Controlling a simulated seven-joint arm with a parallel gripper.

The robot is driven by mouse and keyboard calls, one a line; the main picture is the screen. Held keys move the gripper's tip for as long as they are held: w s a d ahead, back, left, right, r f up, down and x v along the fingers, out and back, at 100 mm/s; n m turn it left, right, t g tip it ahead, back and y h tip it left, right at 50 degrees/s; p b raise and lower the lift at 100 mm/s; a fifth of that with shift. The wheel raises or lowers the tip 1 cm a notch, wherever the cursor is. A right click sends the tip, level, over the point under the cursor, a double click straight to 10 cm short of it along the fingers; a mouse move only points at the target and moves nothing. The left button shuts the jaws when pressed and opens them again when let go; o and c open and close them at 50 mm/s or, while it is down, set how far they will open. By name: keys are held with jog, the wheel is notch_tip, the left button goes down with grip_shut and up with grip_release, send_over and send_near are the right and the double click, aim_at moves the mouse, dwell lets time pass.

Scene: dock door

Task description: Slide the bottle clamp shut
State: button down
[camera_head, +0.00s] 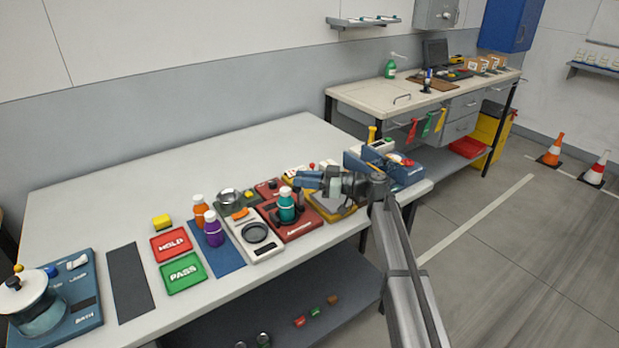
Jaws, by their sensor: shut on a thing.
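A teal bottle (286,210) with a white cap stands upright on a red fixture (300,231), the bottle clamp, near the right end of the white table. Dark clamp parts sit beside the bottle, but the gap between them and the bottle is too small to judge. My gripper (306,181) reaches in from the right, just behind and right of the bottle. It is shut on a part of the bottle clamp; the held part is mostly hidden by the fingers.
Left of the clamp are a white scale (251,246) with a dark ring, orange (200,213) and purple (213,232) bottles on a blue mat, and red HOLD (171,245) and green PASS (184,273) plates. A blue bin (408,174) stands right of my gripper.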

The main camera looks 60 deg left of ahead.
jog(key=shift+s, duration=0.7)
jog(key=c, duration=1)
grip_release()
jog(key=v, duration=1.4)
